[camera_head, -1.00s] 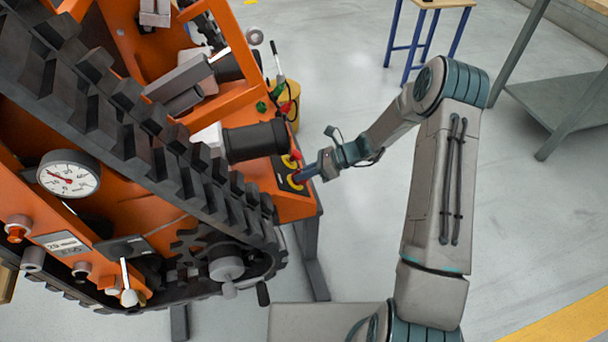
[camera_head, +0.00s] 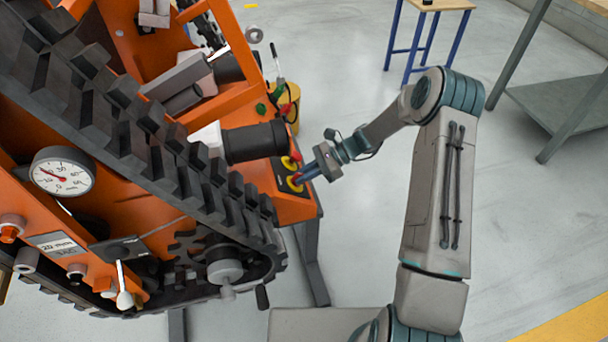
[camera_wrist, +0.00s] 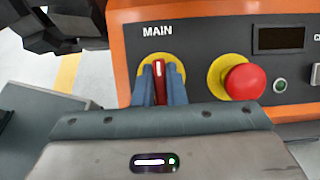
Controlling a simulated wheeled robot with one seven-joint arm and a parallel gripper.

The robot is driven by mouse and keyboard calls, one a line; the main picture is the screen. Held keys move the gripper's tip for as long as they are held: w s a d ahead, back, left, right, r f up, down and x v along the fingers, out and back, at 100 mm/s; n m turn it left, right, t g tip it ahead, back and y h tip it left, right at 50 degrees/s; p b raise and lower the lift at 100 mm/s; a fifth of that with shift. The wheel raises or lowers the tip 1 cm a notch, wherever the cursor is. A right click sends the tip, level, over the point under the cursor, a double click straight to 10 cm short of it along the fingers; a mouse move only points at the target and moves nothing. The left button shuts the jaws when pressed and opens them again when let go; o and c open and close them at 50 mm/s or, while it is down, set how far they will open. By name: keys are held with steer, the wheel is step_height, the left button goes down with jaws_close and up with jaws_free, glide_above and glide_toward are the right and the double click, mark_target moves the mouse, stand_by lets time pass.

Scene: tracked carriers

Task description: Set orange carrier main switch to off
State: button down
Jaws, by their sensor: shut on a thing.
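The orange carrier (camera_head: 262,205) stands at the left in the head view, with a dark control panel (camera_wrist: 215,90) at its end. In the wrist view the panel carries the label MAIN over a yellow round plate with the red main switch handle (camera_wrist: 161,82). The handle stands upright, with a white mark near its top. My gripper (camera_wrist: 161,84) is shut on the red handle, one blue-grey finger on each side. In the head view my gripper (camera_head: 299,179) reaches the panel from the right, and its fingers partly hide the switch.
A red emergency button (camera_wrist: 243,82) on a yellow plate sits just right of the switch. A small display (camera_wrist: 281,38) and a green button (camera_wrist: 280,86) are farther right. The black track (camera_head: 150,150) lies left of my arm.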

steer(key=c, duration=1.5)
jaws_free()
steer(key=p+v, duration=0.1)
steer(key=v, duration=1.3)
steer(key=shift+p, duration=0.3)
steer(key=s+d+r+n+t+h+p, duration=0.1)
steer(key=s+r+n+h+p, duration=0.3)
steer(key=s+r, duration=0.5)
steer(key=s+d+r+n+t+h+p, duration=0.1)
steer(key=s+r+n+t+h+p, duration=0.2)
steer(key=s+r, duration=0.7)
steer(key=s+d+r+n+t+h+p, duration=0.1)
steer(key=s+r+n+h+p, duration=0.4)
steer(key=r, duration=1.1)
steer(key=shift+s+d+r+n+t+p, duration=0.1)
steer(key=shift+s+r+n+t+p, duration=0.1)
steer(key=shift+s+n+p, duration=0.4)
steer(key=shift+s+r+n+t+p, duration=0.1)
steer(key=shift+s+n+t+p, duration=0.15)
steer(key=shift+s+p, duration=0.6)
steer(key=shift+s+d+r+n+t+p, duration=0.15)
steer(key=shift+s+n+p, duration=0.35)
steer(key=shift+s, duration=0.35)
